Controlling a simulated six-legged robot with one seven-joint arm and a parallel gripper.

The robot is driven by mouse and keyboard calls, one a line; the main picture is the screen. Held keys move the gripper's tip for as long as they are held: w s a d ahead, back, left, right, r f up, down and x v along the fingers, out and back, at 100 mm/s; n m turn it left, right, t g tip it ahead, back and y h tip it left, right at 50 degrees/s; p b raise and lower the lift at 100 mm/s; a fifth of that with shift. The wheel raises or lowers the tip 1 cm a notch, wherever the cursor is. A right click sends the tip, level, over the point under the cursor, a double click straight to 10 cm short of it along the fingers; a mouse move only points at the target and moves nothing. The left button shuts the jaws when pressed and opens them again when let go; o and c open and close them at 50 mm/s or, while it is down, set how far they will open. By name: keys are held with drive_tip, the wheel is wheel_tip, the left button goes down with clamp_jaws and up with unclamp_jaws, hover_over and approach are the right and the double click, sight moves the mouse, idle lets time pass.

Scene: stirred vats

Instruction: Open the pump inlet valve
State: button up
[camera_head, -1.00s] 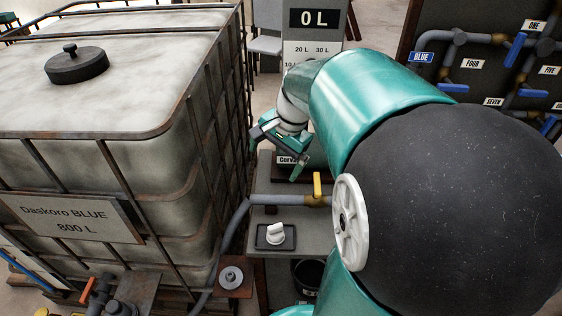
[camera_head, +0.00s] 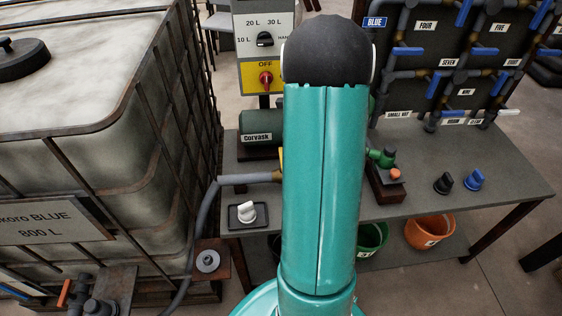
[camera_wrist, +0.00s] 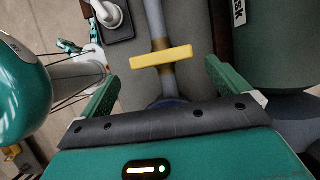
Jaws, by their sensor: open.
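The pump inlet valve's yellow handle (camera_wrist: 160,57) lies across the grey pipe in the wrist view. In the head view only a yellow sliver of it (camera_head: 281,158) shows beside my arm. The grey pipe (camera_head: 243,180) runs from the hose to the valve. The dark green Corvask pump (camera_head: 259,131) stands behind it, and its casing fills the right of the wrist view. My gripper (camera_wrist: 162,72) is open and empty, its green fingers to either side of the handle's line. How far above the handle they are, I cannot tell. My arm hides the gripper in the head view.
A white knob on a black plate (camera_head: 245,213) sits near the pipe. The Daskoro BLUE tank (camera_head: 150,150) stands left. A control post (camera_head: 265,45) rises behind the pump.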

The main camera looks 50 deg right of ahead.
sight(281, 162)
drive_tip(key=x, duration=0.8)
drive_tip(key=shift+w+a+f, duration=0.1)
drive_tip(key=shift+w+f, duration=0.05)
drive_tip(key=shift+f, duration=0.2)
drive_tip(key=c, duration=0.7)
